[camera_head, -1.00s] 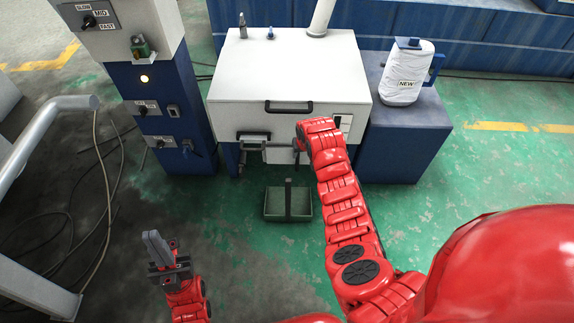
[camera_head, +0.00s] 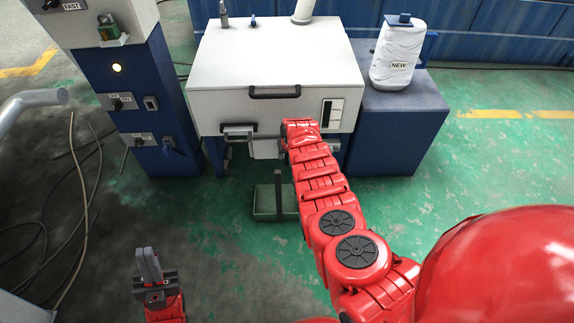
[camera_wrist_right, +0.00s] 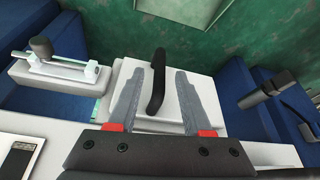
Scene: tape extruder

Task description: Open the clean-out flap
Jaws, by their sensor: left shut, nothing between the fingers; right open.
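In the right wrist view a white panel that looks like the clean-out flap (camera_wrist_right: 203,88) carries a black bar handle (camera_wrist_right: 157,85). My right gripper (camera_wrist_right: 161,72) is open, with one finger on each side of the handle; I cannot tell how deep the handle sits between them. In the head view the right arm reaches the front of the white extruder box (camera_head: 275,68) below its lid handle, and its own wrist hides the fingers. A pale plate (camera_head: 264,149) shows just left of that wrist. My left gripper (camera_head: 148,265) is shut and empty, low over the floor, away from the machine.
A green bin (camera_head: 275,202) stands on the floor below the box front. A blue control cabinet (camera_head: 130,90) stands left, and a blue stand (camera_head: 402,120) with a white "NEW" container (camera_head: 397,55) right. A white bracket with a grey knob (camera_wrist_right: 40,46) is beside the flap.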

